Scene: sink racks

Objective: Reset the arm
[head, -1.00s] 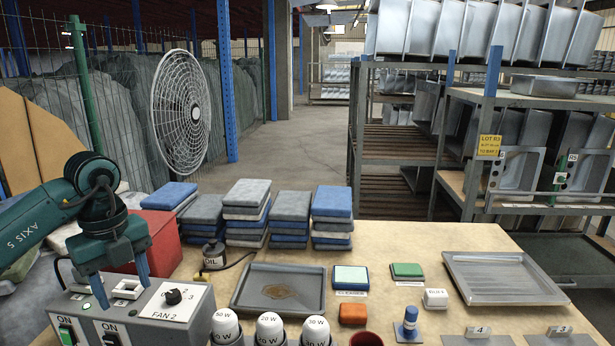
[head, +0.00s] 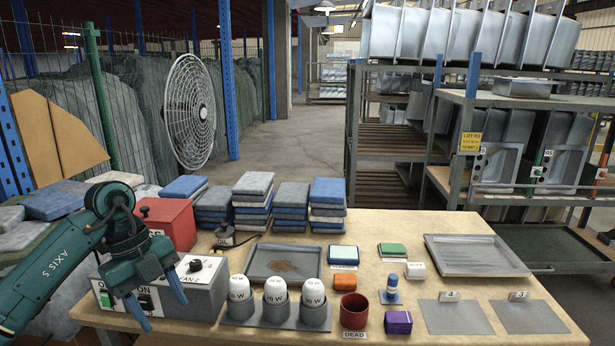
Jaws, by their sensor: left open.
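My left arm comes in from the left. Its teal gripper (head: 164,312) with blue fingers is open and holds nothing. The fingers hang in front of the grey control box (head: 205,299) at the table's left end. The wrist covers part of the box's top and front. A black knob (head: 196,265) by the "FAN 2" label shows on top. My right gripper is out of view.
White bulbs (head: 275,291) stand in a grey holder right of the box. A red cup (head: 354,311), a purple block (head: 398,322), and metal trays (head: 285,262) (head: 474,257) lie on the table. Stacked cloth-like pads (head: 327,206) and a red box (head: 168,223) stand behind. A caged fan (head: 189,112) stands beyond.

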